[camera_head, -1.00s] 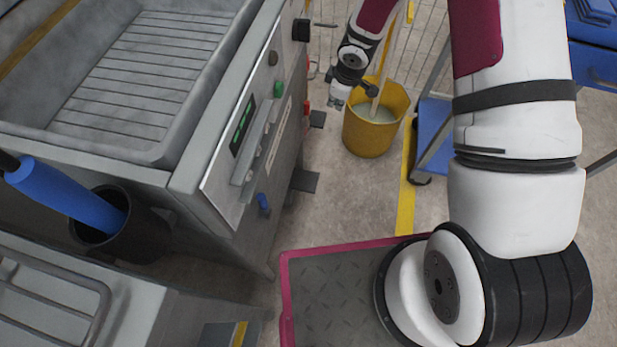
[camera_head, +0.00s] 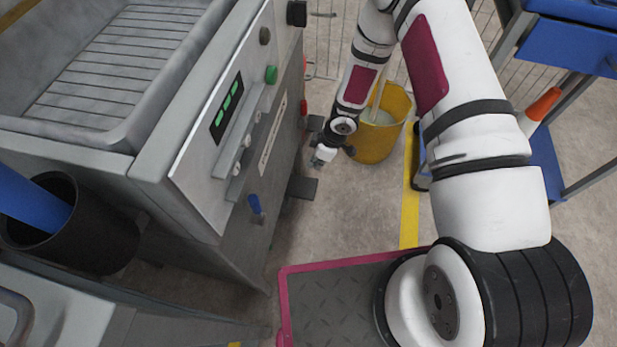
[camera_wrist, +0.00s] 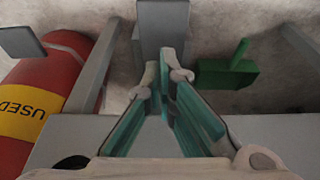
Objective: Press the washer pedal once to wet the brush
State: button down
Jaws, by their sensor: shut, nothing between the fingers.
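Two dark foot pedals stick out low from the machine's side in the head view: a nearer one (camera_head: 302,188) and a farther one (camera_head: 316,123). I cannot tell by any marking which is the washer pedal. My gripper (camera_head: 318,161) is low beside the machine, between the two pedals in the picture. In the wrist view my gripper (camera_wrist: 168,72) is shut and empty, its teal fingers pointing at a flat grey plate (camera_wrist: 163,22) that looks like a pedal. Contact with it cannot be told. No brush can be made out for sure.
A green block (camera_wrist: 228,70) and a red cylinder (camera_wrist: 40,95) with a yellow "USED" label flank the fingers. A yellow bucket (camera_head: 378,138) stands behind my gripper. The grey machine (camera_head: 225,130) is left, a blue cart (camera_head: 545,160) right.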

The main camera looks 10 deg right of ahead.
jog(key=b, duration=0.6)
send_near(310, 187)
jog(key=a+f, duration=0.2)
jog(key=w+a+f, duration=0.1)
jog(key=f, duration=0.1)
jog(key=shift+w+a+f, duration=0.2)
jog(key=shift+a+f, duration=0.15)
jog(key=shift+a, duration=0.05)
jog(key=shift+f+b, duration=0.6)
jog(key=shift+f, duration=0.05)
jog(key=shift+f, duration=0.1)
jog(key=shift+s+d+f+y+p, duration=0.1)
jog(key=shift+d+f+y+p, duration=0.1)
jog(key=shift+f+y+p, duration=0.35)
notch_tip(310, 187, down, 3)
jog(key=shift+r+b, duration=0.2)
jog(key=shift+b, duration=0.3)
jog(key=shift+d+f, duration=0.15)
jog(key=shift+f, duration=0.05)
jog(key=shift+r, duration=0.1)
